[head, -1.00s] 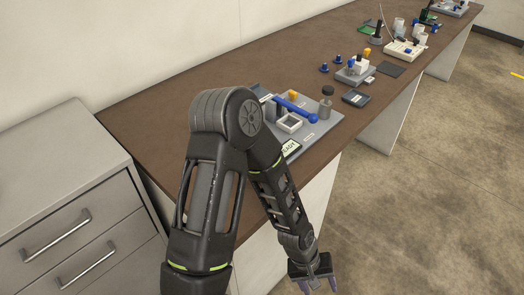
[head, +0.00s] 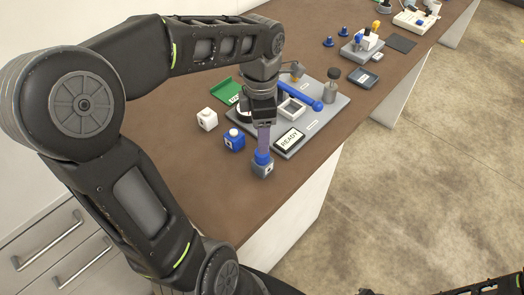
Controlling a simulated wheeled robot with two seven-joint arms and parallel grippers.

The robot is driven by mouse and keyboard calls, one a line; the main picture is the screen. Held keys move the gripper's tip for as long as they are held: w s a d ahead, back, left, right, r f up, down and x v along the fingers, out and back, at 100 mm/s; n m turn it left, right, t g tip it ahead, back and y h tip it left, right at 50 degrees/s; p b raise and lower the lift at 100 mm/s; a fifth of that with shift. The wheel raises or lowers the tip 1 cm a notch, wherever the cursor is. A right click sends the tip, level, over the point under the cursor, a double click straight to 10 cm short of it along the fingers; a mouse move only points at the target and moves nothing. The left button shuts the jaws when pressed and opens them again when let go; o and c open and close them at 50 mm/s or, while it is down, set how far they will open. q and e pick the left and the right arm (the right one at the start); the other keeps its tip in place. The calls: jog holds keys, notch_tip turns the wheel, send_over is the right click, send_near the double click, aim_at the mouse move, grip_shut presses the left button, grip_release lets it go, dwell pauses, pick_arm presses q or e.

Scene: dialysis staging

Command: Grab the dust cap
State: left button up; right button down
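A small blue cap (head: 263,157) sits on top of a grey block (head: 262,170) near the front edge of the brown bench; I take it for the dust cap. My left gripper (head: 263,150) points straight down over it, with its purple fingertips at the cap. The fingers overlap from this angle, so I cannot tell whether they are open or closed on the cap. My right gripper is not in view.
A blue block (head: 234,140) and a white block (head: 207,119) stand close behind left. A grey board (head: 325,116) lies behind right, with a READY sign (head: 289,139), a blue-handled tool (head: 290,95) and a dark-topped cylinder (head: 331,88). The bench's left front is clear.

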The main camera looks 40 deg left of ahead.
aim_at(262, 156)
pick_arm(q)
jog(key=shift+f, duration=0.15)
jog(key=shift+f, duration=1.2)
notch_tip(262, 156, down, 5)
jog(key=shift+f+p, duration=0.15)
jog(key=shift+p, duration=0.35)
jog(key=shift+c, duration=0.3)
grip_shut()
